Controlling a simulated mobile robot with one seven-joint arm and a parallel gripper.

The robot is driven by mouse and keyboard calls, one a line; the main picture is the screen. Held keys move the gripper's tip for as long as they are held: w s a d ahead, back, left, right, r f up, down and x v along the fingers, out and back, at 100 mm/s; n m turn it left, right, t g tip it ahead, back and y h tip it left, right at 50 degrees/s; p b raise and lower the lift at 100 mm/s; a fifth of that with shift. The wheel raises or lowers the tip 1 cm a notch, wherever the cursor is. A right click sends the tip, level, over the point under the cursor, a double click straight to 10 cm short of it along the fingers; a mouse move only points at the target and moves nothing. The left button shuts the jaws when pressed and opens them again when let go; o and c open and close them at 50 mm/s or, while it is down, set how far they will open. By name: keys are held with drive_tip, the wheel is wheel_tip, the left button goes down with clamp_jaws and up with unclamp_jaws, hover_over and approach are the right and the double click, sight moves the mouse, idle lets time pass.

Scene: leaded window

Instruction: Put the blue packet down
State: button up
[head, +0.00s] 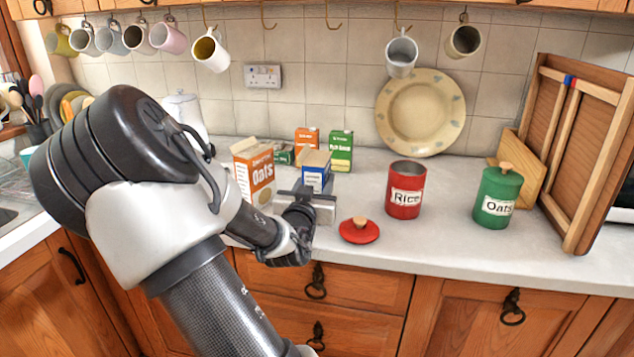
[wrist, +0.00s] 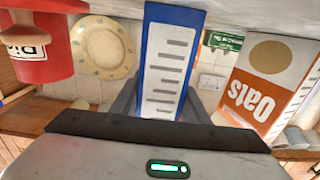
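The blue packet (head: 316,178) is a small blue and white box with an open-looking top, standing upright over the counter. My gripper (head: 308,196) is at its near side. In the wrist view the packet (wrist: 172,60) sits between my two fingers (wrist: 158,103), which touch its sides, so my gripper is shut on it. The packet's lower part is hidden behind my gripper in the head view. I cannot tell whether its base touches the counter (head: 370,265).
An orange oats box (head: 262,178) stands close left of the packet. A green box (head: 341,150) and an orange box (head: 307,138) stand behind. A red rice canister (head: 405,205) and its red lid (head: 359,232) are to the right, then a green oats canister (head: 497,196).

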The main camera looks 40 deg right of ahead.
drive_tip(key=o, duration=0.4)
drive_tip(key=shift+r, duration=0.1)
drive_tip(key=shift+a+r+p, duration=0.1)
drive_tip(key=shift+r+p, duration=0.05)
drive_tip(key=shift+p, duration=0.15)
drive_tip(key=p+v, duration=1)
drive_tip(key=v, duration=0.1)
drive_tip(key=shift+s+a, duration=0.3)
